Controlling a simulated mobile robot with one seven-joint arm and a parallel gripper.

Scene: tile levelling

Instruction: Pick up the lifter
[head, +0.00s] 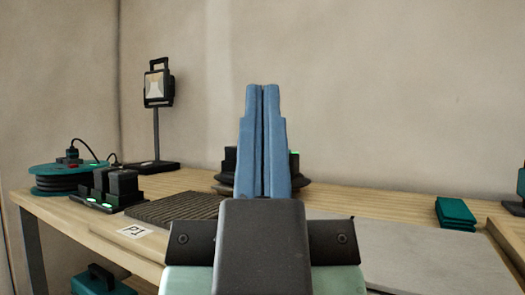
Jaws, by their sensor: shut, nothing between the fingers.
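My gripper (262,88) is in the middle of the head view, its blue fingers pointing up and pressed together, with nothing between them. Behind the fingers, a black round-based object (302,168) with a small green light stands on the wooden workbench (385,196). My fingers hide its middle. It may be the lifter, but I cannot tell for sure. The gripper appears in front of it; whether they touch is not clear.
A teal cable reel (67,178), a black unit with green lights (115,190) and a work lamp (157,110) stand at the left. A ridged dark panel (178,209) lies near a P1 label (135,231).

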